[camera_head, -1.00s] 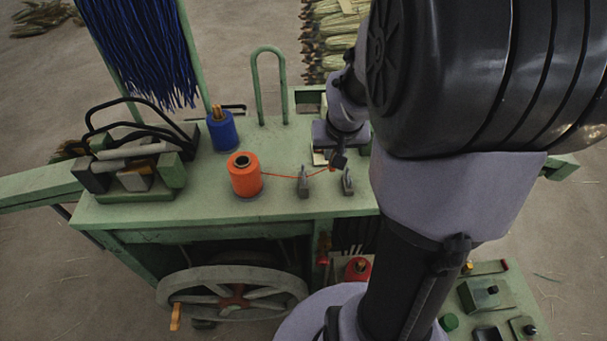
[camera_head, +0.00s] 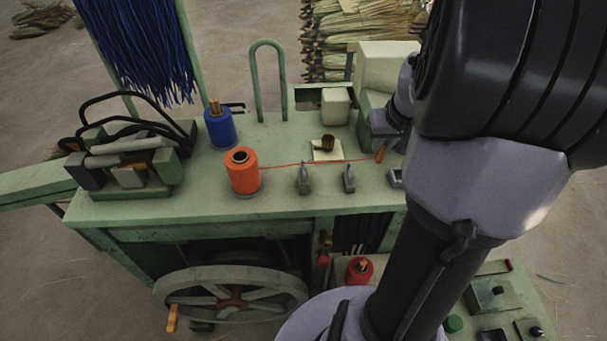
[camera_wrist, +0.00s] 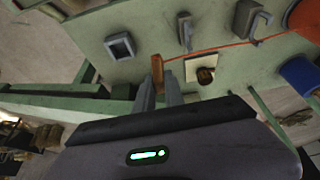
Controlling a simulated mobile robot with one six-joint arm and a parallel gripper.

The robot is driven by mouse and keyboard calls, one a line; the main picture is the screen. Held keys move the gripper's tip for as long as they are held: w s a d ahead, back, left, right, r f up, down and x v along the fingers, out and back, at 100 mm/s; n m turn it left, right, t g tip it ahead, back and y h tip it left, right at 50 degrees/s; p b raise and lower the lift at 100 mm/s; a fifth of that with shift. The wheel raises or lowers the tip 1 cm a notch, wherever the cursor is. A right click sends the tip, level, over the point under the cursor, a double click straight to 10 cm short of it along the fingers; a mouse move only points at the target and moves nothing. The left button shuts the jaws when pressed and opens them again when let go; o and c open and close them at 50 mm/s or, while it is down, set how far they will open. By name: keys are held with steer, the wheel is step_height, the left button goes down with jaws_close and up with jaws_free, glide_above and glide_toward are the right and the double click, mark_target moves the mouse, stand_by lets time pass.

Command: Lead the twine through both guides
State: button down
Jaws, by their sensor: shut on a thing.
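The orange twine spool (camera_head: 243,172) stands on the green bench, and it also shows in the wrist view (camera_wrist: 305,18). Two grey guides, the left one (camera_head: 304,182) and the right one (camera_head: 348,180), stand to its right. The orange twine (camera_head: 275,166) runs nearly straight from the spool past both guides to my gripper. It passes close to the guides' tops; I cannot tell whether it lies inside either. My gripper (camera_wrist: 158,88) is shut on the twine's orange-brown end piece (camera_wrist: 157,68), right of the guides in the head view.
A cream plate with a brown bundle (camera_head: 325,143) lies behind the guides. A grey square holder (camera_wrist: 120,46) is on the bench beside my gripper. A blue spool (camera_head: 220,130) stands behind the orange one. A green hoop (camera_head: 253,75) rises at the back.

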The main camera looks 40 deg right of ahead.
steer(key=shift+s+d, duration=0.1)
steer(key=shift+d, duration=0.2)
steer(key=shift+f, duration=0.1)
